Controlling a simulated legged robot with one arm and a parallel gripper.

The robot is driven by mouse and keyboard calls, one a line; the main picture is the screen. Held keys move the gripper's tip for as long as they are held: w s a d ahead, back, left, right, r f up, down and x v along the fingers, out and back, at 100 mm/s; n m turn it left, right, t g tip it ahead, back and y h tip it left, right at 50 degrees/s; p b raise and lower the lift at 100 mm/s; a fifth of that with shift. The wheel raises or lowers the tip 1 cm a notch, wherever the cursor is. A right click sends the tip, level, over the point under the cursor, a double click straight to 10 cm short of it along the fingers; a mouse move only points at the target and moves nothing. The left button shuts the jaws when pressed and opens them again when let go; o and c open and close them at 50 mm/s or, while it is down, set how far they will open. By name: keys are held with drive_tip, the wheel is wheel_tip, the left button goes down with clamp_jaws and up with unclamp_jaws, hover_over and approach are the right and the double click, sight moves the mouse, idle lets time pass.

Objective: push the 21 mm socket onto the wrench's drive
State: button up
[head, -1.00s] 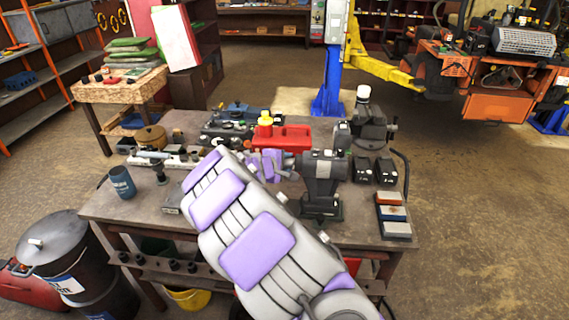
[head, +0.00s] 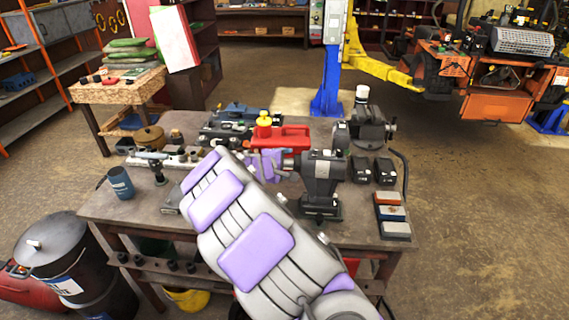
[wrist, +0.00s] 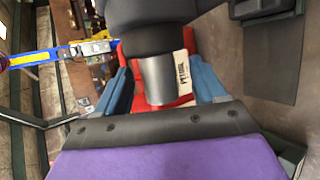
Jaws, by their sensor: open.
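The impact wrench (head: 322,178) stands upright on the bench, its nose facing left toward my arm. In the wrist view its dark nose (wrist: 150,40) fills the top middle. A plain silver cylinder (wrist: 158,82), which looks like the 21 mm socket, lies in line with that nose and meets its dark end. How far it sits on the drive is hidden. My gripper (wrist: 160,86) is open, with one blue finger on each side of the cylinder and gaps visible.
A red toolbox (head: 290,138) stands behind my gripper. Two black batteries (head: 373,170) and a stack of coloured blocks (head: 392,214) lie right of the wrench. A vise (head: 370,128) is at the back right. A blue mug (head: 120,183) stands at the left.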

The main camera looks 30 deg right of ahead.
drive_tip(key=p+v, duration=0.2)
drive_tip(key=v, duration=1.5)
drive_tip(key=s+d+m+g+y, duration=0.1)
drive_tip(key=s+d+m+g, duration=0.2)
drive_tip(key=s, duration=0.7)
drive_tip(key=s+d+m+g+y, duration=0.2)
drive_tip(key=s+m, duration=0.2)
drive_tip(key=s, duration=0.6)
drive_tip(key=s+a+f+g+y, duration=0.1)
drive_tip(key=s+a+y, duration=0.3)
drive_tip(key=s+a, duration=0.3)
drive_tip(key=s+a+f+m+g+y, duration=0.1)
drive_tip(key=s+a+f+g+y, duration=0.1)
drive_tip(key=s+a, duration=0.5)
drive_tip(key=s+y+b, duration=0.1)
drive_tip(key=s, duration=0.5)
drive_tip(key=shift+a+m+y, duration=0.2)
drive_tip(key=shift+m+y, duration=0.1)
drive_tip(key=shift+y, duration=0.1)
drive_tip(key=shift+d, duration=0.15)
